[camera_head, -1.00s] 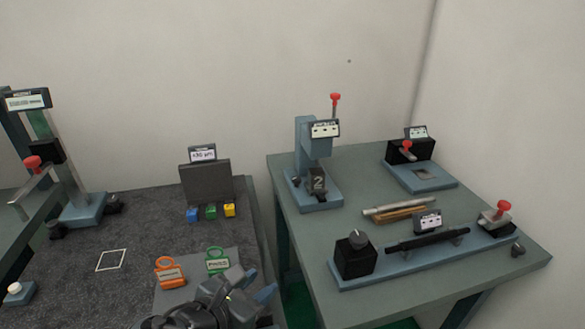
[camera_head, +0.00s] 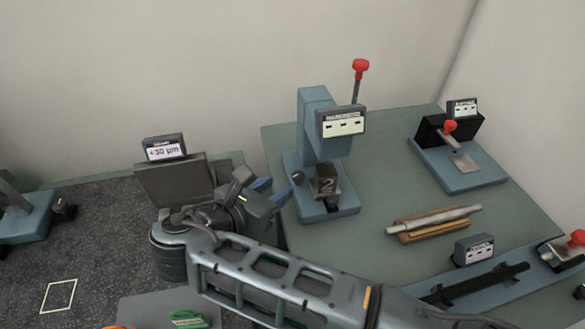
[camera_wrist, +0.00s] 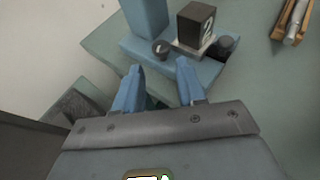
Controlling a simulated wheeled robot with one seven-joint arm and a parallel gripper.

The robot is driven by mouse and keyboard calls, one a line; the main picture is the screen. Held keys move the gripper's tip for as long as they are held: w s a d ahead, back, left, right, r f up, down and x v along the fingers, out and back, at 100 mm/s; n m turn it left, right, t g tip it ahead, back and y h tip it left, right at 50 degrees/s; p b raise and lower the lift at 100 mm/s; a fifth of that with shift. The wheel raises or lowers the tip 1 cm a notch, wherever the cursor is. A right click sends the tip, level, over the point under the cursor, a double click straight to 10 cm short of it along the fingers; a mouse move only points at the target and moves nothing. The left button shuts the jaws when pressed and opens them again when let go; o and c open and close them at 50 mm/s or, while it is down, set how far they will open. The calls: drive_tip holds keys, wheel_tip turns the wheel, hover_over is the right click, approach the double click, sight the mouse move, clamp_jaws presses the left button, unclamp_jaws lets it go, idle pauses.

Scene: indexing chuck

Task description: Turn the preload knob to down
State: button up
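A blue press (camera_head: 313,125) with a red-tipped lever and a labelled plate stands at the left of the green table. I cannot read which knob is the preload one. My gripper (camera_head: 274,189) is left of the press base, its blue fingers apart and empty. In the wrist view the gripper (camera_wrist: 160,68) points at the knob, not touching it.
A grey display block (camera_head: 175,185) stands left of my gripper. A fixture with a red-knobbed lever (camera_head: 470,165) is at the back right. A metal rod on a wooden rest (camera_head: 432,224) and a long blue fixture (camera_head: 515,285) lie on the right.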

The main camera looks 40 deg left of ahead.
sight(295, 178)
drive_tip(key=x, duration=0.6)
drive_tip(key=shift+w+f+p, duration=0.2)
drive_tip(key=shift+w+p, duration=0.1)
drive_tip(key=c, duration=0.7)
drive_tip(key=shift+c, duration=0.2)
